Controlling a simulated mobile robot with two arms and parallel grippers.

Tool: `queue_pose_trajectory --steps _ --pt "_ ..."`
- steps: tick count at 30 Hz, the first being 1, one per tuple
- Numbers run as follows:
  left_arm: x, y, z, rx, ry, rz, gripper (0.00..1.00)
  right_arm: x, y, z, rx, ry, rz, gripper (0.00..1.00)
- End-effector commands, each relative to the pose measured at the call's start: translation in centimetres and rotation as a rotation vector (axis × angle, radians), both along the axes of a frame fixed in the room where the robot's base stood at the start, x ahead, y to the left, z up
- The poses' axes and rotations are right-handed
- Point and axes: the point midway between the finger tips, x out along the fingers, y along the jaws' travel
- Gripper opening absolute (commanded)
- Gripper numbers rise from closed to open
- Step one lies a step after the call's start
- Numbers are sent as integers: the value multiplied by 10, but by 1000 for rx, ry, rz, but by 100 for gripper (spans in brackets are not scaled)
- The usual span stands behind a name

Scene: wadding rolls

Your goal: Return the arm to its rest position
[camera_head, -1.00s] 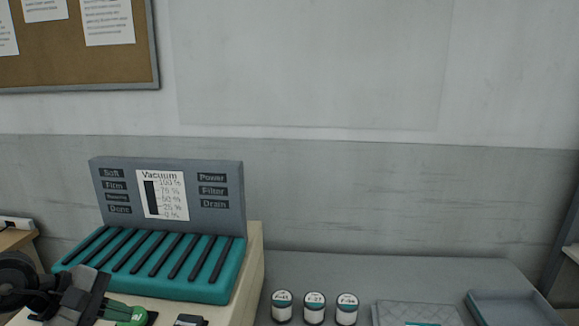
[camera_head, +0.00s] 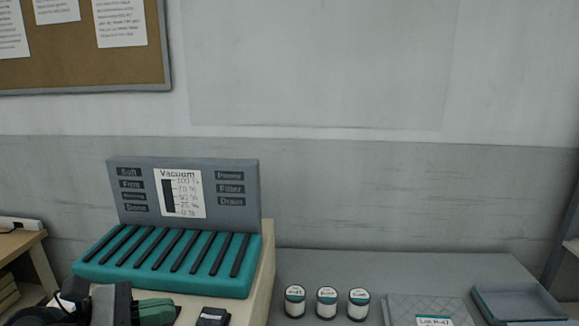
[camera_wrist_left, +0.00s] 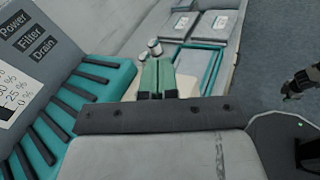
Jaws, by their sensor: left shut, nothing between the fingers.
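My left gripper (camera_head: 155,311) is at the bottom left of the head view, in front of the teal ribbed pad of the vacuum unit. Its green fingers are shut with nothing between them, and the picture's lower edge cuts off part of the arm. In the left wrist view the green fingers (camera_wrist_left: 157,78) lie together, pointing toward the small white jars. A dark jointed part (camera_wrist_left: 300,82) at the right edge of that view may be my right gripper; its fingers cannot be made out.
The vacuum unit (camera_head: 187,191) has a grey label panel above its teal pad (camera_head: 165,262). Three white jars (camera_head: 326,303), a quilted pad (camera_head: 433,305) and a grey tray (camera_head: 518,304) are on the grey table (camera_head: 400,268). Bare tabletop lies behind them.

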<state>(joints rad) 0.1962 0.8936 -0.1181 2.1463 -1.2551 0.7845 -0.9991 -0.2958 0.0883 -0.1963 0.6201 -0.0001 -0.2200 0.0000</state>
Motion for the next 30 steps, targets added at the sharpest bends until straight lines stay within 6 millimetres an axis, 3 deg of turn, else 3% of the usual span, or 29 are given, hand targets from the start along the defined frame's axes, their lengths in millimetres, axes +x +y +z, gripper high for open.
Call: queue_pose_trajectory --steps 5,8,11,14,17,20,24,25,30 --pt "0 -12 17 -509 205 121 0 -2 4 0 4 3 0 43" --pt "5 -1 18 -869 387 231 0 -3 7 0 9 3 1 43" --pt "9 18 5 -1217 585 364 0 -3 10 0 12 4 1 43" --pt "9 41 -26 -1552 793 522 0 -3 12 0 14 4 0 43" --pt "0 58 -70 -1863 999 706 0 -4 12 0 15 4 0 43" --pt "-21 66 -121 -2142 1192 920 0 -4 12 0 15 5 1 43" --pt "-64 61 -182 -2440 1407 1243 0 -4 12 0 15 5 1 43" --pt "-74 58 -192 2459 -1426 -1295 0 -4 11 0 14 5 1 43" --pt "-127 40 -234 2089 -1242 -1305 0 -4 9 0 11 6 2 43"
